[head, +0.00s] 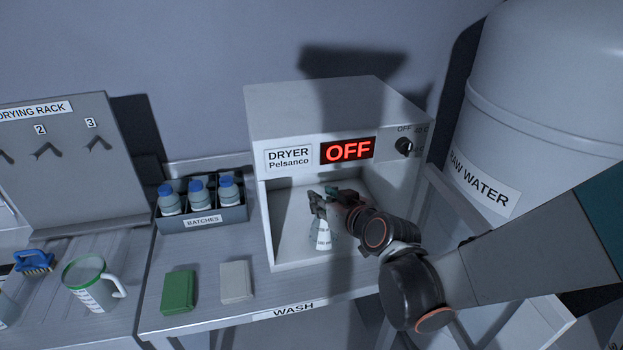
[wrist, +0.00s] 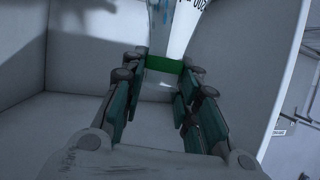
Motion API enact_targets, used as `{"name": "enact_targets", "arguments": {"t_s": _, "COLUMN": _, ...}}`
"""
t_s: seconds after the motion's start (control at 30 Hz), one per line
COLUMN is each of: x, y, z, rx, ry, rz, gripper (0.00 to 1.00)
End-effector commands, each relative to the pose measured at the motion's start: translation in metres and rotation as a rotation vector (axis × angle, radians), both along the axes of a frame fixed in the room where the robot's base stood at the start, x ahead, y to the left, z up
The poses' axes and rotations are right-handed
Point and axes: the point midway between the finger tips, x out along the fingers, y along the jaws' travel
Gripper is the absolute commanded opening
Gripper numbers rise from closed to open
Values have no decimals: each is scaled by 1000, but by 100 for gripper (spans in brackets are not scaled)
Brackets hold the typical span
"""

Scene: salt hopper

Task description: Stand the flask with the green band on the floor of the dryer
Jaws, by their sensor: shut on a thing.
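The dryer (head: 340,116) stands on the bench with its front open and its display reading OFF. My gripper (head: 322,200) is inside the opening, shut on the flask. The flask (head: 322,236) hangs below the fingers in the head view, its pale conical body with dark markings widening downward. In the wrist view my gripper (wrist: 160,82) has its fingers either side of the flask's neck at the green band (wrist: 163,64). The flask body (wrist: 182,28) runs out of the top of that view. I cannot tell whether its base touches the dryer floor (head: 290,258).
A BATCHES crate (head: 203,219) with blue-capped bottles stands left of the dryer. Green (head: 179,291) and white (head: 236,282) blocks lie on the bench in front. A mug (head: 88,284) and brush (head: 35,262) are further left. The RAW WATER tank (head: 550,110) is at right.

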Motion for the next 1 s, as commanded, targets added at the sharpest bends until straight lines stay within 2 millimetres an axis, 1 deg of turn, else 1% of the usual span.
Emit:
{"name": "enact_targets", "arguments": {"t_s": 0.03, "x": 12, "y": 7, "z": -2, "rx": 1, "ry": 0, "rz": 2, "gripper": 0}}
{"name": "enact_targets", "arguments": {"t_s": 0.1, "x": 27, "y": 15, "z": -2, "rx": 0, "ry": 0, "rz": 1, "gripper": 0}}
{"name": "enact_targets", "arguments": {"t_s": 0.2, "x": 45, "y": 24, "z": -2, "rx": -1, "ry": 1, "rz": 1, "gripper": 0}}
{"name": "enact_targets", "arguments": {"t_s": 0.33, "x": 60, "y": 32, "z": -1, "rx": 1, "ry": 1, "rz": 1, "gripper": 0}}
{"name": "enact_targets", "arguments": {"t_s": 0.53, "x": 70, "y": 37, "z": 0, "rx": 0, "ry": 0, "rz": 0, "gripper": 0}}
{"name": "enact_targets", "arguments": {"t_s": 0.6, "x": 77, "y": 41, "z": -1, "rx": 0, "ry": 0, "rz": 0, "gripper": 0}}
{"name": "enact_targets", "arguments": {"t_s": 0.63, "x": 79, "y": 42, "z": -4, "rx": 1, "ry": 0, "rz": 0, "gripper": 0}}
{"name": "enact_targets", "arguments": {"t_s": 0.7, "x": 77, "y": 41, "z": -18, "rx": 0, "ry": 0, "rz": -1, "gripper": 0}}
{"name": "enact_targets", "arguments": {"t_s": 0.8, "x": 77, "y": 41, "z": -33, "rx": 0, "ry": 0, "rz": -1, "gripper": 0}}
{"name": "enact_targets", "arguments": {"t_s": 0.87, "x": 77, "y": 40, "z": -36, "rx": 0, "ry": 0, "rz": -1, "gripper": 0}}
{"name": "enact_targets", "arguments": {"t_s": 1.0, "x": 77, "y": 40, "z": -35, "rx": 1, "ry": 0, "rz": 0, "gripper": 0}}
